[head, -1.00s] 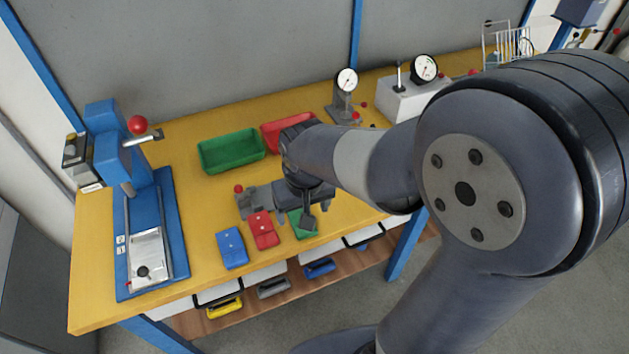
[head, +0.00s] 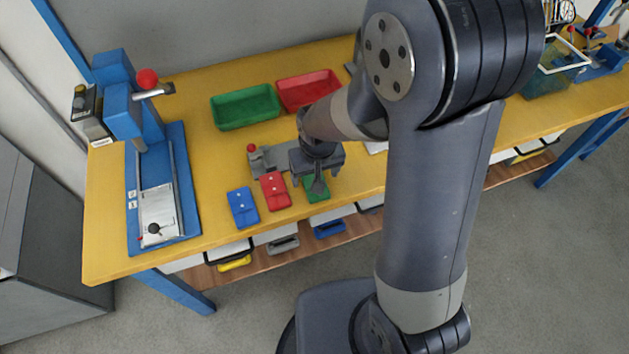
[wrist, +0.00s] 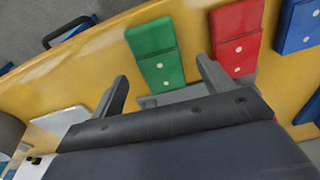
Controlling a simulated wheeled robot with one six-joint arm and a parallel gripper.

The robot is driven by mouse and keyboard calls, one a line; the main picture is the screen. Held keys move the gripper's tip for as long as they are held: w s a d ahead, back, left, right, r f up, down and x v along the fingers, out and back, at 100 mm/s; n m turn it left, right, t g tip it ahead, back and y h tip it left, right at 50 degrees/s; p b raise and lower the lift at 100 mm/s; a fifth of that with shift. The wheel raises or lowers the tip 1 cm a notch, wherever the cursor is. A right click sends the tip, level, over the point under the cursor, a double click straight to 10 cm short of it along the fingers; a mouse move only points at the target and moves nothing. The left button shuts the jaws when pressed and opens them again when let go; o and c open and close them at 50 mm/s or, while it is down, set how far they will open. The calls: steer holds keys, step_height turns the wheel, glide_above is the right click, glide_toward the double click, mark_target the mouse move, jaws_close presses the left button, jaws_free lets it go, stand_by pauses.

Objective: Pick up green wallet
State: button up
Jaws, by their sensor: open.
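The green wallet (head: 319,193) lies on the yellow table near its front edge, right of the red wallet (head: 275,190) and blue wallet (head: 243,207). My gripper (head: 318,181) is open and partly covers the green wallet in the head view. In the wrist view the green wallet (wrist: 157,54) lies flat ahead of the two open fingers (wrist: 162,84), roughly between their lines. The fingers hold nothing, and I cannot tell their height above the table. The red wallet (wrist: 237,37) is close beside the right finger in that view.
A green tray (head: 245,122) and a red tray (head: 309,105) stand behind the wallets. A grey fixture with a red knob (head: 252,148) is behind the red wallet. A blue press (head: 165,220) stands at the left. Drawers and a shelf lie below the front edge.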

steer(key=shift+w+f, duration=0.2)
steer(key=shift+f, duration=1.1)
steer(key=c, duration=1.1)
steer(key=shift+o, duration=0.2)
steer(key=shift+r, duration=0.1)
step_height(320, 180, up, 10)
